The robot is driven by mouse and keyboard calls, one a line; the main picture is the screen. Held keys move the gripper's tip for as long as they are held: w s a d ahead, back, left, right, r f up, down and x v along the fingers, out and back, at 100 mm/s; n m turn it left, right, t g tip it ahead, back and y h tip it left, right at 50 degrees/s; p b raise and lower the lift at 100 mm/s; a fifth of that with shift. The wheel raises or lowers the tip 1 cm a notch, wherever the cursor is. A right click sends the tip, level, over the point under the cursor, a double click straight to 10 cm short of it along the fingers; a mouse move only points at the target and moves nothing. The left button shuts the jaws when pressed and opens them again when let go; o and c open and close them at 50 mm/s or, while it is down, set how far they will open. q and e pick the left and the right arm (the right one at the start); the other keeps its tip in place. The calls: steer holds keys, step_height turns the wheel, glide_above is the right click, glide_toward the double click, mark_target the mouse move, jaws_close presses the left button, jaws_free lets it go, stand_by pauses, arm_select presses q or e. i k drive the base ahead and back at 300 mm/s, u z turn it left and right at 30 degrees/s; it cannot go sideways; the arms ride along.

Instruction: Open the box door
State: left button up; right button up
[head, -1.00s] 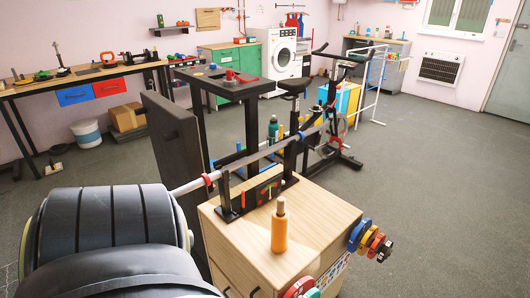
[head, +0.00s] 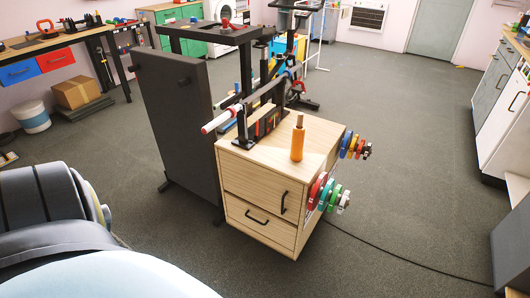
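A light wooden box cabinet (head: 250,160) stands on the floor in the middle of the head view. Its upper front is a door (head: 255,187) with a dark vertical handle (head: 284,203) near its right edge. The door looks shut. Below it is a drawer front (head: 262,224) with a dark slanted-looking handle (head: 257,216); it also looks shut. Dark rounded arm links of mine fill the lower left, apart from the cabinet in the picture. Neither of my grippers shows.
An orange bottle (head: 297,143) and a black rack with a bar (head: 250,100) stand on the cabinet. Coloured weight discs (head: 328,192) stick out from its right side. A dark panel (head: 175,125) stands close on its left. The floor (head: 420,190) to the right is mostly open, with a cable.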

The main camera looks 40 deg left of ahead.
mark_target(279, 194)
steer(key=u, duration=1.35)
